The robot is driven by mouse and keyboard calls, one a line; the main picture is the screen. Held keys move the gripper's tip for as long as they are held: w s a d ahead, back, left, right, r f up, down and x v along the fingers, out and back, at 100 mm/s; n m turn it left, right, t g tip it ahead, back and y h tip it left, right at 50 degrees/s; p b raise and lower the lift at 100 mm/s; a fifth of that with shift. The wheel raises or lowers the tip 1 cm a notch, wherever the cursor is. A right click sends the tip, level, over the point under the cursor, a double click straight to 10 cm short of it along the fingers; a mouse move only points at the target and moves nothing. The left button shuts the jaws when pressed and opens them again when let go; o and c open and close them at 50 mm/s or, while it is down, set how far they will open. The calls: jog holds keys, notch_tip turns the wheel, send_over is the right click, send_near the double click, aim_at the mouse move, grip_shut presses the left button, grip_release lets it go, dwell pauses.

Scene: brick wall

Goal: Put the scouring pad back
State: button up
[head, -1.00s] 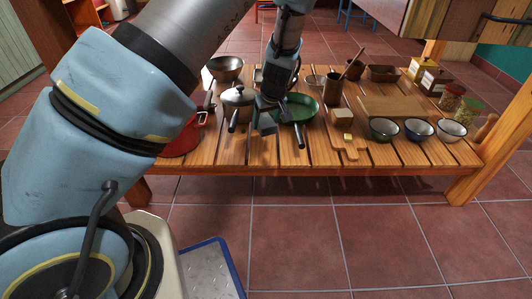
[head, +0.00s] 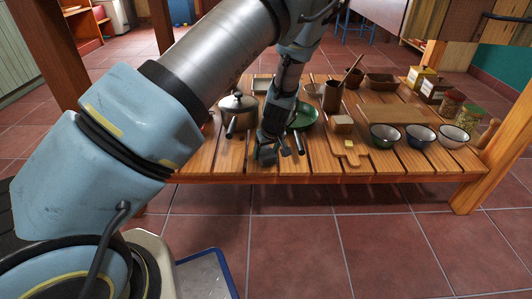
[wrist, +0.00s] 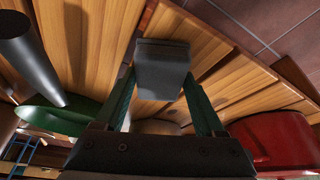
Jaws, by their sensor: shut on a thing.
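My gripper (head: 270,150) is low over the front middle of the wooden slatted platform (head: 205,165). In the wrist view its two dark green fingers (wrist: 162,90) close in from both sides on a grey block (wrist: 162,70), which appears to be the scouring pad. The grey block also shows at the gripper's tip in the head view (head: 268,156), small and partly mixed with the finger parts. I cannot tell from these views whether it touches the slats.
A lidded pot (head: 238,104) stands left of my gripper and a green pan (head: 306,113) behind it on the right. Several bowls (head: 421,134) line the right front. A small board (head: 349,154) holds a yellow piece. Bare slats lie around the front edge.

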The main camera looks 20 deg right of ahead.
jog(key=o, duration=1.3)
jog(key=shift+f, duration=0.1)
jog(key=shift+r, duration=0.45)
jog(key=p+v, duration=0.5)
jog(key=v, duration=0.6)
jog(key=w+a+r+g, duration=0.2)
jog(key=a+r, duration=0.3)
jog(key=a, duration=0.6)
jog(key=s+a+r, duration=0.2)
jog(key=a+r, duration=0.1)
jog(key=a, duration=0.5)
jog(key=s+a+r, duration=0.3)
jog(key=a+r, duration=0.1)
jog(key=a, duration=0.5)
jog(key=s+a+r+g, duration=0.1)
jog(key=s+a+r, duration=0.2)
jog(key=a, duration=0.5)
jog(key=shift+a+r+m, duration=0.25)
jog(key=shift+r+m, duration=0.15)
jog(key=shift+r, duration=0.35)
